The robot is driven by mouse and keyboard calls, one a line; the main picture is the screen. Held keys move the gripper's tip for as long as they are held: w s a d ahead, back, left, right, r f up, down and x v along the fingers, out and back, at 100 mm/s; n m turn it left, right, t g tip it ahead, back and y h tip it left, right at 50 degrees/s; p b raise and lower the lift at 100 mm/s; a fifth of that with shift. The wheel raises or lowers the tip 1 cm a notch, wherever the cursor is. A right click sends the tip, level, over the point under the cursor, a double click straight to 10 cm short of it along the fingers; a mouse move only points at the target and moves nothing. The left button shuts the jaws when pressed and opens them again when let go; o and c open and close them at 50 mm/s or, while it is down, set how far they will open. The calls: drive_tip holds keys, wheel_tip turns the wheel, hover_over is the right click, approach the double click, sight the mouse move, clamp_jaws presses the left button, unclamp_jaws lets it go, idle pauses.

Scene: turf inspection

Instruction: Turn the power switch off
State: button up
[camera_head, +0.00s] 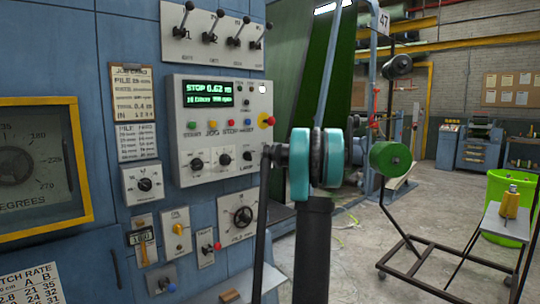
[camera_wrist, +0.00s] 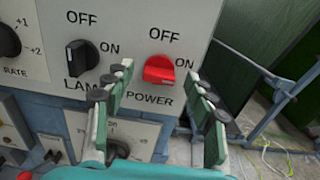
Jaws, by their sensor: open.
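The power switch (camera_wrist: 159,70) is a red rotary knob on the light grey panel, in the upper middle of the wrist view. POWER is printed below it, OFF above it and ON to its right. Its bar lies roughly sideways, toward the ON side. My gripper (camera_wrist: 158,74) is open, with one finger at the lower left of the knob and the other at its lower right. No contact with the knob is clear. In the head view, my arm hides the power switch.
A black lamp knob (camera_wrist: 82,57) sits left of the power switch, with a rate knob (camera_wrist: 8,40) further left. The control panel (camera_head: 180,130) also has a green-lit display (camera_head: 208,93), buttons and a red emergency button (camera_head: 267,120). Open floor (camera_head: 345,255) lies to the right.

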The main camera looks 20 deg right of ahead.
drive_tip(key=shift+w+a, duration=0.2)
drive_tip(key=shift+w, duration=0.4)
drive_tip(key=c, duration=1.2)
drive_tip(key=shift+o, duration=0.2)
